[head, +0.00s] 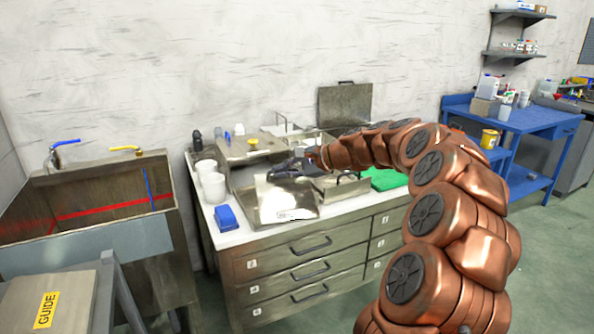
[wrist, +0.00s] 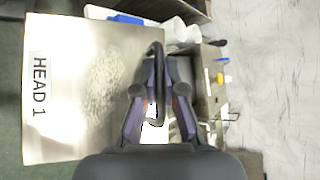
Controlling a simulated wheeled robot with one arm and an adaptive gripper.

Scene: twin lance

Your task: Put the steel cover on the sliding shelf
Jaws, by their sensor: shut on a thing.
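The steel cover (head: 288,205) is a flat square plate, tilted, over the front of the counter in the head view. In the wrist view the cover (wrist: 70,125) fills the left side, lettered HEAD 1. My gripper (wrist: 157,92) is shut on the cover's black handle (wrist: 158,55). In the head view my gripper (head: 290,171) is above the cover's back part, and the handle is hard to make out. I cannot tell for sure which part is the sliding shelf; a raised steel surface (head: 238,149) with small items stands behind the cover.
White tubs (head: 213,186) and a blue block (head: 226,217) are at the counter's left. A steel panel (head: 345,105) with a handle stands upright at the back. A green item (head: 385,179) lies right. A sink (head: 100,190) is left, a blue bench (head: 520,118) far right.

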